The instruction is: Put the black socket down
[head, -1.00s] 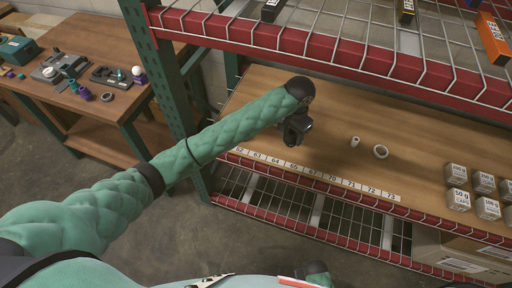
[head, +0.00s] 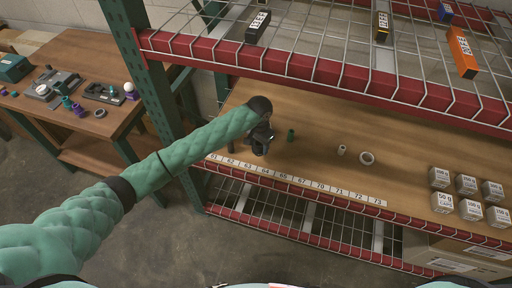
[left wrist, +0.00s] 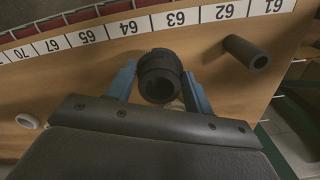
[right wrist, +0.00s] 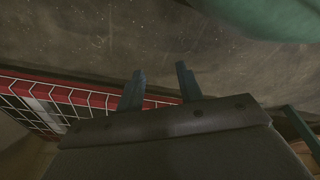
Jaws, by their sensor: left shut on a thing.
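The black socket (left wrist: 160,75) is a dark, round, hollow part between the two blue fingers of my left gripper (left wrist: 163,88). That gripper is shut on it. In the head view, my left gripper (head: 263,136) is over the wooden shelf, with the socket (head: 258,150) below it behind label 64. The socket is upright and low over the board; I cannot tell whether it touches. My right gripper (right wrist: 160,86) is open and empty, off the shelf, with floor behind it.
A dark tube (left wrist: 245,52) stands near label 62. A green tube (head: 291,135), a small white cylinder (head: 341,150) and a white ring (head: 367,158) are farther right. Several grey boxes (head: 466,184) stand at the right. A red-edged wire shelf (head: 300,66) hangs above.

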